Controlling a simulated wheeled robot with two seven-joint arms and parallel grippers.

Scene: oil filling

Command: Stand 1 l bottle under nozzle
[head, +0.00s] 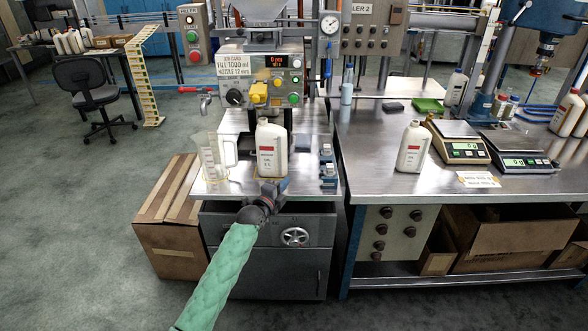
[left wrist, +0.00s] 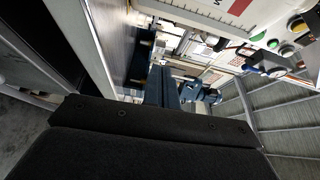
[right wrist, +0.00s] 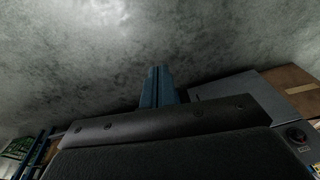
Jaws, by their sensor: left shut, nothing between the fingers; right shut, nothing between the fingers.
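A white 1 l bottle (head: 272,150) with a red-marked label stands upright on the filler's metal table, in front of the filling machine (head: 262,78). The nozzle itself cannot be made out; I cannot tell whether the bottle's mouth is exactly below it. My left gripper (head: 270,188) is at the table's front edge, just in front of the bottle, shut and empty. Its closed blue fingers also show in the left wrist view (left wrist: 162,88). My right gripper (right wrist: 158,86) is shut and empty over grey floor, outside the head view. A similar white bottle (head: 413,148) stands on the right bench.
A clear measuring jug (head: 212,158) stands left of the bottle, and small blue clamps (head: 327,165) to its right. Two scales (head: 458,145) (head: 518,152) sit on the right bench (head: 380,170). A cardboard box (head: 170,220) stands on the floor left of the filler's cabinet.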

